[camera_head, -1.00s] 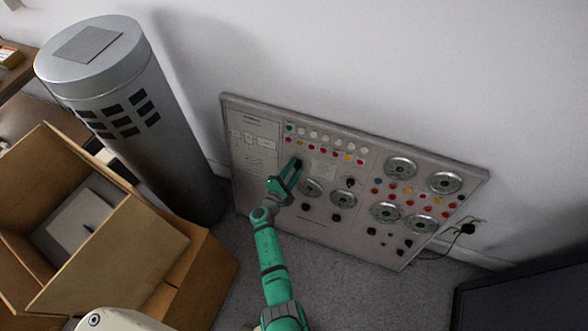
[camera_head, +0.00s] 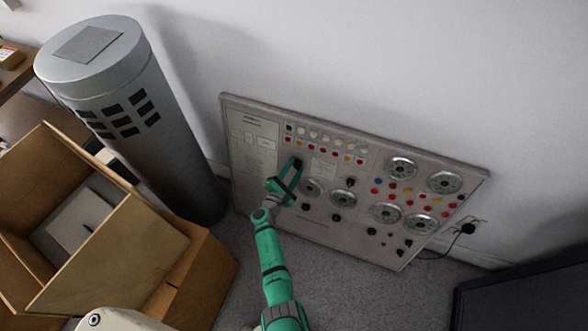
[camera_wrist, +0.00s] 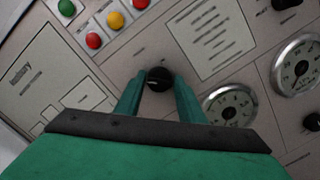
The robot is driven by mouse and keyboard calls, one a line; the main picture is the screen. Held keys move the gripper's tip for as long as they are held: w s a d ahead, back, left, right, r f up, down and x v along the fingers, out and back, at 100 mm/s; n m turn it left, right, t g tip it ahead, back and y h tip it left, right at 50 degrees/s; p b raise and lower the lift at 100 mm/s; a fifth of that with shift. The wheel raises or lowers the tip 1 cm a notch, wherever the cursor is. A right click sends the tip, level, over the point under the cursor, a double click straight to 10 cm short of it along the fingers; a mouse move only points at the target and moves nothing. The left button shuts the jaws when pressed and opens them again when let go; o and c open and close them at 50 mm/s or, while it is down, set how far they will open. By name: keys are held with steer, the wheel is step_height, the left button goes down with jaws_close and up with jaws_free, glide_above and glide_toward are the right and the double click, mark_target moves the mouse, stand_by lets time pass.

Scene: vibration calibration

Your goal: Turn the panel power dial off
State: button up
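The power dial (camera_wrist: 159,79) is a small round black knob with a pale pointer mark, on the left part of the grey panel (camera_head: 310,226). My gripper (camera_head: 295,163) reaches the panel just below the rows of coloured lights. In the wrist view its two green fingers (camera_wrist: 160,85) stand one on each side of the dial, their tips close against it with no clear gap.
Gauges (camera_head: 343,199) and other black knobs (camera_head: 351,183) sit right of my gripper. A grey cylinder (camera_head: 185,150) and an open cardboard box (camera_head: 115,260) stand to the left. A dark screen-like object (camera_head: 525,295) is at lower right. Carpet before the panel is clear.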

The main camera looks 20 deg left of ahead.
steer(key=shift+o, duration=1.2)
steer(key=s+a+r, duration=0.1)
steer(key=s, duration=0.9)
steer(key=shift+s+r, duration=0.15)
steer(key=shift+s, duration=0.2)
